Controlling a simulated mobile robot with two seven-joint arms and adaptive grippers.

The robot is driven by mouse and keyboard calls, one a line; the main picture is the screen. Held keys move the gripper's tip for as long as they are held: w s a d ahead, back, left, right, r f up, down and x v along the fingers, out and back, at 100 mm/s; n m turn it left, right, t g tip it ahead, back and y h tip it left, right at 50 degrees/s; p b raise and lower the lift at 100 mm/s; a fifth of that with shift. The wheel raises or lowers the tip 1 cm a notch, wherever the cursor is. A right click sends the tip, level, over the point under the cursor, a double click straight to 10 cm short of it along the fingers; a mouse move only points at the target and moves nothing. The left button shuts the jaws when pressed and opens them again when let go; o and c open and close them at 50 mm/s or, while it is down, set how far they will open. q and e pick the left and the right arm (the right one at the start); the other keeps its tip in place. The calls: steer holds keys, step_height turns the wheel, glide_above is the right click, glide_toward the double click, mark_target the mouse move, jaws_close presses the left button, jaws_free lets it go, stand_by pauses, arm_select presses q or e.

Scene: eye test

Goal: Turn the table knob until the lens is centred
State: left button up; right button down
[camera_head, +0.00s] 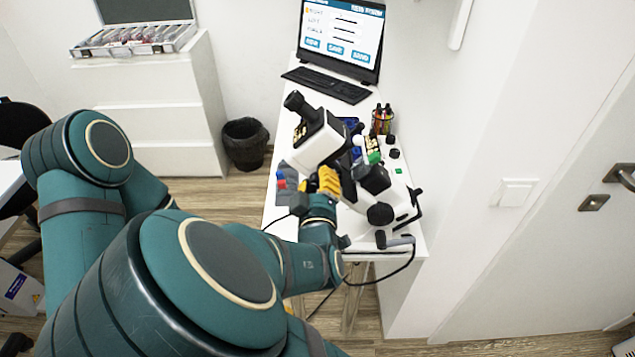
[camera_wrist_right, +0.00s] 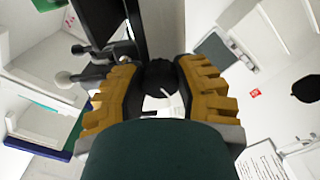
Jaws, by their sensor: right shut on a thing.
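A white and black eye-test instrument (camera_head: 322,140) with a dark eyepiece (camera_head: 297,102) stands on the narrow white table (camera_head: 277,212). My right gripper (camera_head: 327,180) is at the instrument's near left side, its yellow fingers close against it. In the right wrist view the yellow fingers (camera_wrist_right: 157,72) are closed on a dark rounded knob (camera_wrist_right: 160,82) between them. In the head view that knob is hidden by the gripper. Another round black knob (camera_head: 380,214) sits on the instrument's near side. I cannot make out the lens or whether it is centred. My left gripper is not in view.
A laptop-like screen (camera_head: 341,33) and keyboard (camera_head: 327,85) are at the table's back. A pen holder (camera_head: 382,120) and small dark caps stand right of the instrument. A black cable (camera_head: 378,279) hangs off the front edge. A wall (camera_head: 470,170) closes off the right.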

steer(key=shift+m, duration=0.4)
steer(key=c, duration=0.6)
jaws_free()
